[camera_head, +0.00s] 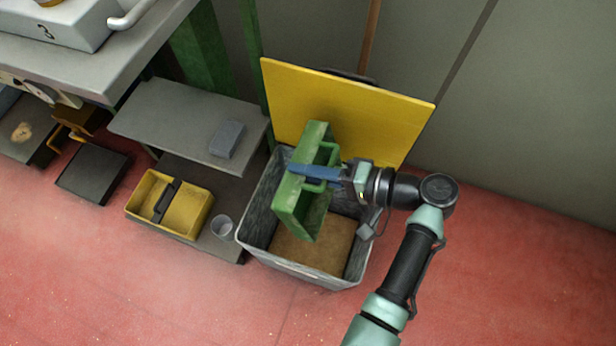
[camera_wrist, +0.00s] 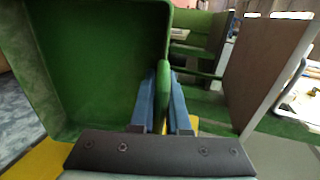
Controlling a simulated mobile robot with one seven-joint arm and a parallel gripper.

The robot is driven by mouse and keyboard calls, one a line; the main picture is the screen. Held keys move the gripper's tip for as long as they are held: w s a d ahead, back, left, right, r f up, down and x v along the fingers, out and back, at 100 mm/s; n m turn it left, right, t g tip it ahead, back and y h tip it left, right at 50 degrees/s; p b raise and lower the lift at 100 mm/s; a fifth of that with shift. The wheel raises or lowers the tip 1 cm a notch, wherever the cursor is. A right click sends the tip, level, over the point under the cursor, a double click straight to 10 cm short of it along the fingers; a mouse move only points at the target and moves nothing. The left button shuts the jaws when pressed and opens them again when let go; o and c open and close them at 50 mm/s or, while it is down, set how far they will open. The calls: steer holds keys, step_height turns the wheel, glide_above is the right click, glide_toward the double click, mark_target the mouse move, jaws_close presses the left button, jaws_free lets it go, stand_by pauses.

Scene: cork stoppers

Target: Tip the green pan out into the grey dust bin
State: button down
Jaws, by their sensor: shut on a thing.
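The green pan (camera_head: 305,200) is tilted steeply on its side over the open grey dust bin (camera_head: 256,226). My gripper (camera_head: 305,170) is shut on the pan and holds it above the bin's opening. In the wrist view the two blue fingers (camera_wrist: 168,105) close on a green part of the pan (camera_wrist: 95,65). The visible inside of the pan looks empty in the wrist view. A brown surface (camera_head: 312,247) shows inside the bin; I cannot tell whether it is contents or the bottom.
The bin's yellow lid (camera_head: 350,105) stands open behind it, near the wall. Left of the bin are a grey shelf (camera_head: 170,118) with a grey block (camera_head: 227,139), a yellow caddy (camera_head: 190,212) and a clear cup (camera_head: 221,225). Red floor in front is clear.

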steer(key=shift+r+p, duration=0.25)
steer(key=shift+p, duration=0.45)
steer(key=shift+a+p, duration=0.1)
steer(key=shift+p, duration=0.5)
steer(key=shift+f, duration=0.1)
steer(key=shift+w+a+h+p, duration=0.1)
steer(key=shift+a+h+p, duration=0.2)
steer(key=shift+a+p, duration=0.35)
steer(key=w+a+f+g+h, duration=0.3)
steer(key=a+f+h, duration=0.6)
steer(key=f+h, duration=0.3)
steer(key=shift+w+a+f+g+h+b, duration=0.2)
steer(key=shift+g+h+b, duration=0.15)
steer(key=shift+g+h, duration=0.45)
steer(key=shift+s, duration=0.1)
